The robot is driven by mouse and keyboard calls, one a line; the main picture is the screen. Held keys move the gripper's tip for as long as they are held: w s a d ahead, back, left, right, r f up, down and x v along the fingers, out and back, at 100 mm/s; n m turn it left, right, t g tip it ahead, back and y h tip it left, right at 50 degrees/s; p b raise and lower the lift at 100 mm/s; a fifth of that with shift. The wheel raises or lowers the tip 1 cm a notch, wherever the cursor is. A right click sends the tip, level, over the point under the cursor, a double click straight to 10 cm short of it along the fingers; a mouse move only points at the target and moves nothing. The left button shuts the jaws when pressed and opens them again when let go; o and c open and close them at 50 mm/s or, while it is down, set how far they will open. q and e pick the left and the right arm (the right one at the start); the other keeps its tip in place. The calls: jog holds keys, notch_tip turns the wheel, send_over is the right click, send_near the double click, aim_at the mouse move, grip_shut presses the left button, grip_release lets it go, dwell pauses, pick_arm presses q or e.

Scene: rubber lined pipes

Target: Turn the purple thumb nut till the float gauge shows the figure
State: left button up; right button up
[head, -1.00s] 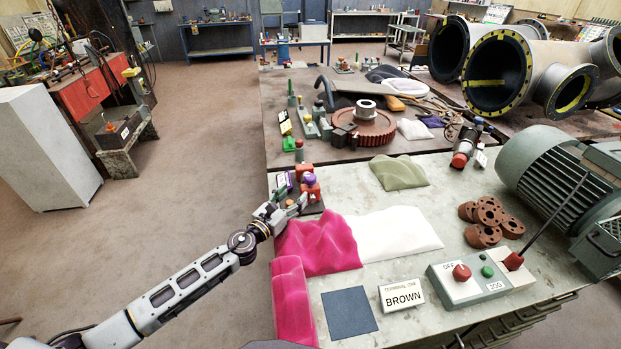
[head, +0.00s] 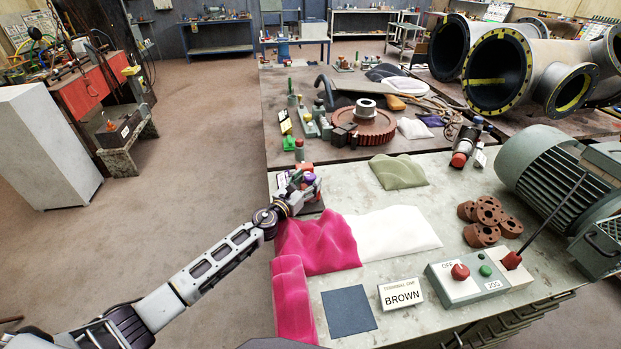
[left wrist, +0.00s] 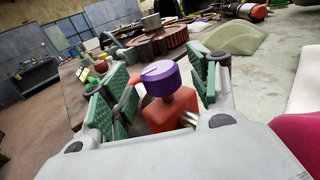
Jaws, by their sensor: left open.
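The purple thumb nut (left wrist: 161,78) sits on top of a red block (left wrist: 170,112) in the left wrist view. In the head view the purple nut (head: 309,179) shows only in part behind my gripper. My left gripper (head: 303,181) is open; in the left wrist view its green-padded fingers (left wrist: 160,88) stand on either side of the nut, with gaps between. I cannot make out the float gauge or its figure. My right gripper is not in view.
Pink cloth (head: 318,243) and white cloth (head: 395,232) lie just right of my left arm on the table. An olive cloth (head: 398,171), brown flanges (head: 482,220) and a control box (head: 468,274) stand farther right.

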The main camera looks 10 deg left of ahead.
pick_arm(q)
jog(key=shift+x, duration=1.2)
jog(key=shift+c, duration=0.7)
jog(key=c, duration=0.9)
jog(key=shift+y, duration=0.3)
